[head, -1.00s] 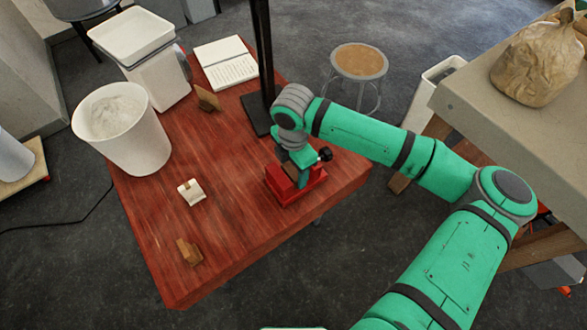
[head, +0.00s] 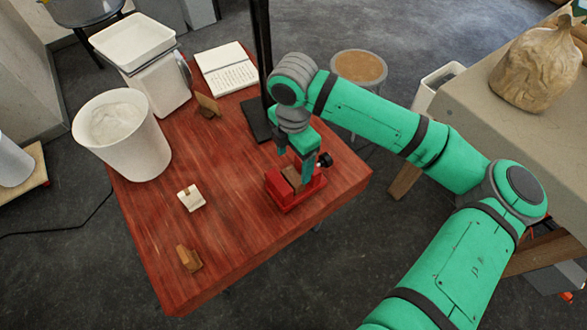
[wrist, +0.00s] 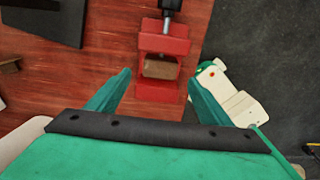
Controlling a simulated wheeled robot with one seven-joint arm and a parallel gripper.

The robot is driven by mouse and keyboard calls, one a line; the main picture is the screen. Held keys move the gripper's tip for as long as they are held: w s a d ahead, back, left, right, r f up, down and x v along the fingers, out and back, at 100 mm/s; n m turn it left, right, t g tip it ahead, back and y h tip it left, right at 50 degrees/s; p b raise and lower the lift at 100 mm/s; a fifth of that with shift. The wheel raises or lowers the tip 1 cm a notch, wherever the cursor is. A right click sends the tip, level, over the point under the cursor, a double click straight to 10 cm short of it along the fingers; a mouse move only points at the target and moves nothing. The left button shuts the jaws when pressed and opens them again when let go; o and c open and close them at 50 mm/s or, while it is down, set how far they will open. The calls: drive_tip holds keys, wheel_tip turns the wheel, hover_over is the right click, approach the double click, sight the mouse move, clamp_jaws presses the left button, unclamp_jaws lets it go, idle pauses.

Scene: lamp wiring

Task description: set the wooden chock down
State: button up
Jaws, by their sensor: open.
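A brown wooden block, which looks like the chock, sits in the red vise (head: 290,196), between its jaws. The block (head: 292,178) also shows in the wrist view (wrist: 160,68), framed between my fingers. My gripper (head: 295,165) is above the vise, fingers pointing down. In the wrist view my gripper (wrist: 160,76) is open, with one finger on each side and nothing held. The block looks apart from both fingers.
Other wooden pieces stand at the table's front left (head: 188,258) and near the notebook (head: 208,105). A small cream block (head: 191,198) lies mid-left. A white bucket (head: 122,135) and a black post (head: 260,70) stand on the table. The red table's middle is clear.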

sight(294, 177)
drive_tip(key=shift+r, duration=1.9)
drive_tip(key=shift+s, duration=0.15)
